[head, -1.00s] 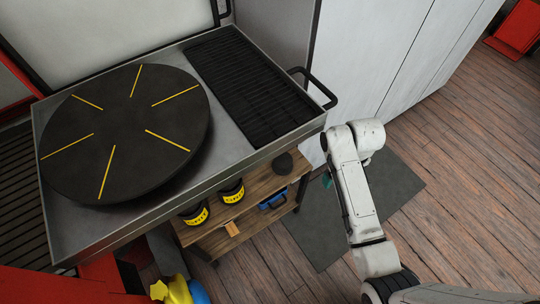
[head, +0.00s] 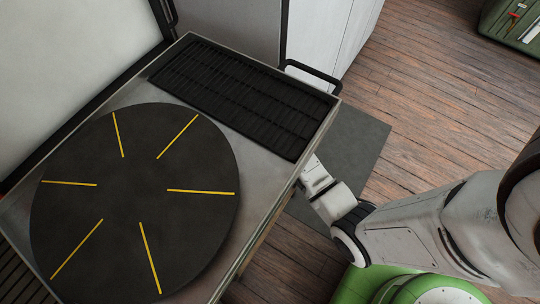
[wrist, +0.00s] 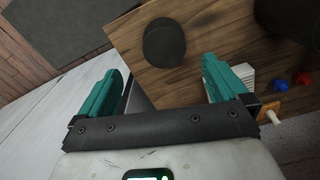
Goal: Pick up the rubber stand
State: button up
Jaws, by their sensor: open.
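The rubber stand appears to be the small black round piece (wrist: 164,42) lying on a wooden shelf (wrist: 205,30) in the wrist view. My gripper (wrist: 164,76) is open, its two teal fingers well apart, with nothing between them. The black piece lies ahead of the fingertips, roughly centred between them, apart from both. In the head view the metal table hides my gripper, the shelf and the piece; only my arm shows at the table's right side.
The metal table with a black turntable (head: 135,200) and a ribbed black mat (head: 235,95) stands above the shelf. A dark object (wrist: 285,20) stands right of the piece. Small blue (wrist: 279,85) and red (wrist: 302,78) items lie near the right finger. A dark floor mat (head: 352,150) lies beside the table.

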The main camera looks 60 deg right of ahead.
jog(key=f, duration=0.3)
jog(key=f+b, duration=0.1)
jog(key=f, duration=0.3)
jog(key=f+b, duration=0.1)
jog(key=f, duration=0.2)
jog(key=shift+w+a+f, duration=0.2)
jog(key=shift+a+f, duration=0.05)
jog(key=shift+f, duration=0.15)
jog(key=shift+c, duration=0.5)
jog(key=c, duration=1)
jog(key=shift+r, duration=0.1)
jog(key=shift+r, duration=0.85)
jog(key=shift+s+r+p, duration=0.35)
jog(key=shift+r+p, duration=0.05)
jog(key=shift+r, duration=0.5)
jog(key=s, duration=1.7)
jog(key=shift+s+d+p, duration=0.2)
jog(key=shift+d+p, duration=0.1)
jog(key=shift+p, duration=0.15)
